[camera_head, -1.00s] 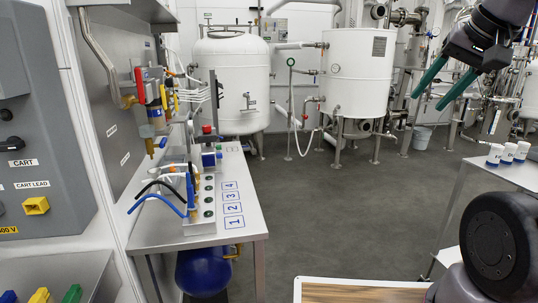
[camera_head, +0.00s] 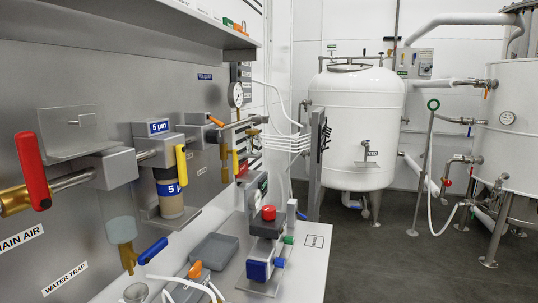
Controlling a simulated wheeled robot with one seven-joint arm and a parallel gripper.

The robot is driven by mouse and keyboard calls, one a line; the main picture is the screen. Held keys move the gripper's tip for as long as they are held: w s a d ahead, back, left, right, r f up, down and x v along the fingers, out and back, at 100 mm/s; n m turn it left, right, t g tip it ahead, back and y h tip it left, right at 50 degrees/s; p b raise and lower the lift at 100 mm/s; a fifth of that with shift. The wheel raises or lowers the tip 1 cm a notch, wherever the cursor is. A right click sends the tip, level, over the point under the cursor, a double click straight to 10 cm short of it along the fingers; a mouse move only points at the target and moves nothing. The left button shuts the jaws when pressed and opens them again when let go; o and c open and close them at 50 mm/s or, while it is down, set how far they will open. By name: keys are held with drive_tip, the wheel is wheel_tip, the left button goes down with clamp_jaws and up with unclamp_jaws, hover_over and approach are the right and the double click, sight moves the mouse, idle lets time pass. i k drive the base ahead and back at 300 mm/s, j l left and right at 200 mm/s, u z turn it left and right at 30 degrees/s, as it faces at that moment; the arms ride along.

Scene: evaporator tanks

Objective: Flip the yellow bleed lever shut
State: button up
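A yellow lever (camera_head: 181,165) hangs straight down beside the filter block marked 5 µm (camera_head: 158,129) on the steel wall panel. A second, thinner yellow lever (camera_head: 235,163) hangs down further along the same pipe run, beyond the filter and near a brass fitting (camera_head: 224,170). I see no readable bleed label, so I cannot tell which of the two is the bleed lever. Both look upright and clear of anything touching them. My gripper is not in view.
A blue lever (camera_head: 153,251) sits low under the water trap. A pressure gauge (camera_head: 236,95) is above the pipe run.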

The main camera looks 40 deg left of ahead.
sight(235, 159)
drive_tip(key=i+u, duration=0.1)
drive_tip(key=i, duration=0.85)
drive_tip(key=i+l, duration=0.2)
drive_tip(key=i, duration=0.7)
drive_tip(key=u, duration=0.85)
drive_tip(key=i+u, duration=0.1)
drive_tip(key=u, duration=0.8)
drive_tip(key=l+u, duration=0.1)
drive_tip(key=u, duration=0.75)
drive_tip(key=l+u, duration=0.1)
drive_tip(key=u, duration=0.3)
